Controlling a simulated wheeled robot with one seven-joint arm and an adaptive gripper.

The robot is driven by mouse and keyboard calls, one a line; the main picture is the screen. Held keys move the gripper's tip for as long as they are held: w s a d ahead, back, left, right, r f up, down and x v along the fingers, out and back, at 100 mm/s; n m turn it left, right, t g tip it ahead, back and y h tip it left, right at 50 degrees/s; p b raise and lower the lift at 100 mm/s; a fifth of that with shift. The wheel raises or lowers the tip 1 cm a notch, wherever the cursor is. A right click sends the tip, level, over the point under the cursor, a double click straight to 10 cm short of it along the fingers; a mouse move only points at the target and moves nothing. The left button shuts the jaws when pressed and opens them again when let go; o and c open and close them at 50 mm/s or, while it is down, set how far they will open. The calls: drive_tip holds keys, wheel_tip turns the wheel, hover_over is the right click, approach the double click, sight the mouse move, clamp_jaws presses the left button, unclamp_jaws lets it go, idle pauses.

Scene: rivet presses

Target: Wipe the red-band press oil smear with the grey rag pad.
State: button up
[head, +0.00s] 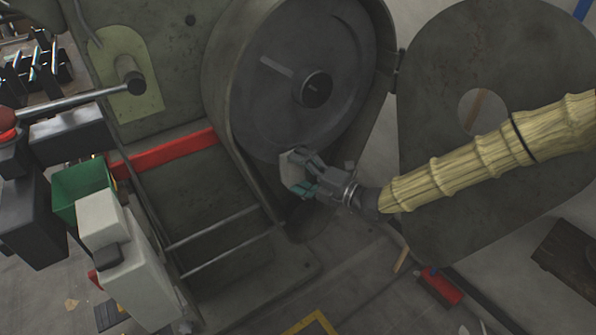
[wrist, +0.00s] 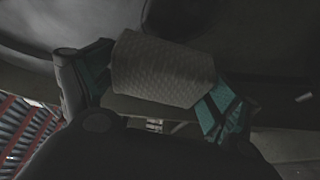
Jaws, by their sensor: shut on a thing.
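The red-band press (head: 190,150) is a dark grey-green machine with a red stripe across its lower front. Its round guard housing stands open and shows a large flywheel (head: 285,90). My gripper (head: 299,180) is at the lower rim of the flywheel, inside the housing's lower edge. It is shut on the grey rag pad (head: 290,167). In the wrist view the pad (wrist: 163,72) is a pale textured block between the teal-padded fingers (wrist: 160,85), with dark curved metal behind it. I cannot tell whether the pad touches the metal. I cannot make out the oil smear.
The open guard door (head: 430,60) hangs to the right, behind my arm. A green bin (head: 80,182) and a white box (head: 130,265) stand at the left. Thin rails cross below the red band. A red object (head: 441,285) lies on the floor at the lower right.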

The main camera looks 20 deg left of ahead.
drive_tip(key=shift+w+a+b, duration=0.35)
drive_tip(key=shift+w+a, duration=0.25)
drive_tip(key=shift+a, duration=0.15)
idle(0.9)
drive_tip(key=w+d+b, duration=0.2)
drive_tip(key=w+d, duration=0.2)
drive_tip(key=w, duration=0.2)
drive_tip(key=shift+d, duration=0.4)
idle(0.7)
drive_tip(key=shift+s+a+b, duration=0.35)
drive_tip(key=shift+s+a, duration=0.9)
drive_tip(key=shift+s, duration=0.3)
drive_tip(key=shift+s+a+b, duration=0.3)
drive_tip(key=shift+s+a, duration=0.95)
drive_tip(key=shift+s, duration=0.25)
drive_tip(key=shift+w, duration=0.1)
